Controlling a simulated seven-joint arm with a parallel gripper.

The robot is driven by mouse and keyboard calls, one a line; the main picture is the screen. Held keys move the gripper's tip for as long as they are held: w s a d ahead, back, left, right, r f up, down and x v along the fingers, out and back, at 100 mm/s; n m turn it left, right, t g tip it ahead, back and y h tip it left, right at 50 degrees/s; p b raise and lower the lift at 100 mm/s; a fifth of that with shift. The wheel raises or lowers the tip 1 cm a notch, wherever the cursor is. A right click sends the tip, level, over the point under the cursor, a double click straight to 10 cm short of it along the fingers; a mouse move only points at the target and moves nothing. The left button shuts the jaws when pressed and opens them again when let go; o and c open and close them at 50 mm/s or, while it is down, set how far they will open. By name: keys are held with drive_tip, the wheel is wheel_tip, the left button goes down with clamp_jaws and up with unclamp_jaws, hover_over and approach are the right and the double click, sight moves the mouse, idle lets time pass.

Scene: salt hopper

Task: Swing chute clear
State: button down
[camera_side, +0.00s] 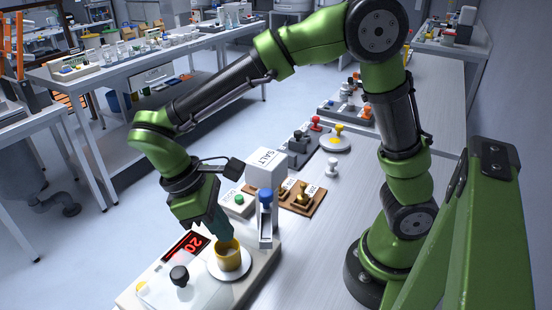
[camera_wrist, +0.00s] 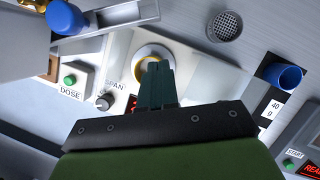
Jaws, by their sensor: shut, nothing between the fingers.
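The white salt hopper (camera_side: 267,165) stands on the pale base, with a blue knob (camera_side: 265,196) under it. A pale grey chute (camera_side: 266,232) extends from below the knob. In the wrist view the blue knob (camera_wrist: 66,17) and the silver chute (camera_wrist: 122,14) show at the upper left. The chute's end is beside the yellow cup, not over it. The yellow cup (camera_side: 230,262) stands on a round white pan (camera_side: 245,270). My gripper (camera_side: 227,240) is shut and empty, its tips at the cup's rim. I cannot tell whether they are inside it.
A DOSE button (camera_side: 239,200), a red-lit display (camera_side: 186,247) and a black knob (camera_side: 180,275) are near the hopper. Brass weights stand on a brown tray (camera_side: 318,207). The bench front is clear.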

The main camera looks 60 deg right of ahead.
drive_tip(key=shift+s+d+f, duration=0.1)
drive_tip(key=shift+s+d, duration=0.45)
drive_tip(key=shift+s, duration=0.35)
drive_tip(key=shift+s+d+f, duration=0.1)
drive_tip(key=shift+s+d, duration=0.4)
drive_tip(key=shift+s, duration=0.4)
drive_tip(key=s+d+n+t+h, duration=0.1)
drive_tip(key=s+d+n, duration=0.5)
drive_tip(key=s+d, duration=0.5)
drive_tip(key=shift+d+t+h, duration=0.3)
drive_tip(key=shift+d, duration=0.35)
